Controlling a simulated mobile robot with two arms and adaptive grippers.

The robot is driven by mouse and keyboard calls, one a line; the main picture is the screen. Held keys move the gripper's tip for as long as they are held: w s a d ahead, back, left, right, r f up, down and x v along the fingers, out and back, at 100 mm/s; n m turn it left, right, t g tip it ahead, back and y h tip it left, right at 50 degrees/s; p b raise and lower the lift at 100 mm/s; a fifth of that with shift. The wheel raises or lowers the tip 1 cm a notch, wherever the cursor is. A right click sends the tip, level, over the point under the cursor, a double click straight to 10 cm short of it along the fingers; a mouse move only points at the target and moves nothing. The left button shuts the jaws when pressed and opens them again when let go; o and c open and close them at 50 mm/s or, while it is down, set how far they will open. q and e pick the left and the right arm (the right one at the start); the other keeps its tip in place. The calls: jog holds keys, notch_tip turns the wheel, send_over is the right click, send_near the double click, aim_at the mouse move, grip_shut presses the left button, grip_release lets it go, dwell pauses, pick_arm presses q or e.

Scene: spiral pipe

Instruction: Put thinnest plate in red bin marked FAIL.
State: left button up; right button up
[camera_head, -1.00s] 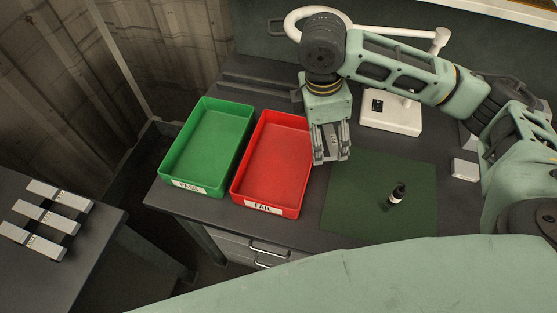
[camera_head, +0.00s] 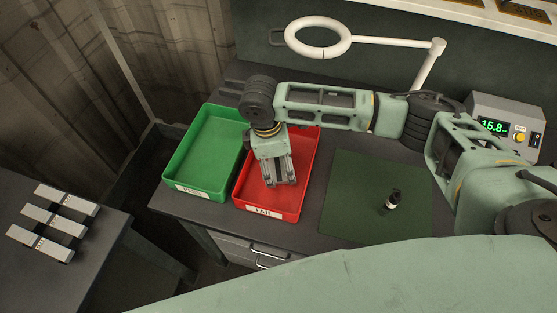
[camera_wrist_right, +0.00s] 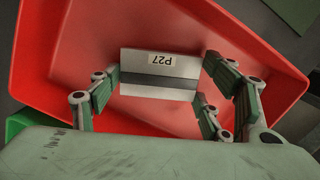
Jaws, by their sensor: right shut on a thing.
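The red bin (camera_head: 303,160) stands on the dark workbench, its white front label reading FAIL (camera_head: 265,212). My right gripper (camera_head: 280,182) points down over the red bin's interior. In the right wrist view the gripper (camera_wrist_right: 160,88) is shut on a grey plate (camera_wrist_right: 150,58) with a light label reading P27. The plate is between the fingers, with the red bin floor (camera_wrist_right: 50,60) behind it. I cannot tell the exact gap between plate and floor. My left gripper is not in view.
A green bin (camera_head: 212,135) stands close left of the red bin. Several grey blocks (camera_head: 52,215) lie on the left table. A green mat (camera_head: 350,215) with a small dark bottle (camera_head: 392,201) lies to the right. A ring lamp (camera_head: 318,37) and a display unit (camera_head: 505,122) stand behind.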

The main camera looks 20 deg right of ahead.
aim_at(272, 167)
dwell(0.3)
jog(key=o, duration=1.4)
jog(key=shift+f, duration=0.15)
jog(key=o, duration=0.4)
jog(key=r, duration=0.4)
jog(key=a+r+b, duration=0.1)
jog(key=r, duration=0.3)
jog(key=r+b, duration=0.1)
jog(key=r, duration=0.3)
jog(key=shift+w+a+r, duration=0.1)
jog(key=shift+w+a, duration=0.1)
jog(key=shift+a, duration=0.2)
